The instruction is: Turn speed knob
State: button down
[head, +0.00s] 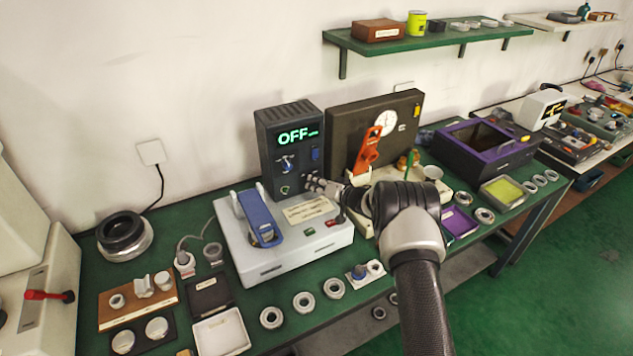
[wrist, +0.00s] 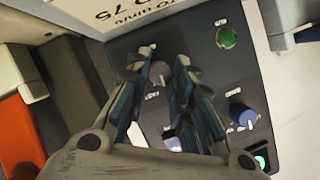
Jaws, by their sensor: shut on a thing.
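The dark control box (head: 291,150) stands behind the white machine, and its green display reads OFF. My gripper (head: 316,184) is at the lower right of its front panel. In the wrist view my gripper's fingertips (wrist: 161,68) are closed around a small grey knob (wrist: 160,74) on that panel. The label beside this knob is too blurred to read surely. A blue knob (wrist: 243,115) with a white pointer is apart from the fingers; it also shows in the head view (head: 287,163). A green button (wrist: 226,37) is on the same panel.
The white machine (head: 285,236) with a blue lever (head: 259,217) stands just in front of the box. A brown case with a dial (head: 377,124) and an orange clamp (head: 369,148) are close on the right. Several rings lie along the front of the green bench.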

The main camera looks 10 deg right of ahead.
jog(key=m+y+b, duration=0.2)
jog(key=m, duration=0.1)
jog(key=shift+d+f+b, duration=0.2)
jog(key=shift+f+b, duration=0.1)
jog(key=shift+b, duration=0.1)
jog(key=shift+m+t+y+b, duration=0.3)
jog(key=shift+m+y+b, duration=0.4)
jog(key=shift+m+b, duration=0.6)
jog(key=shift+r, duration=0.1)
jog(key=c, duration=1.4)
grip_release()
jog(key=shift+d, duration=0.1)
jog(key=v, duration=1.1)
jog(key=shift+s+d, duration=0.25)
jog(key=shift+s, duration=0.05)
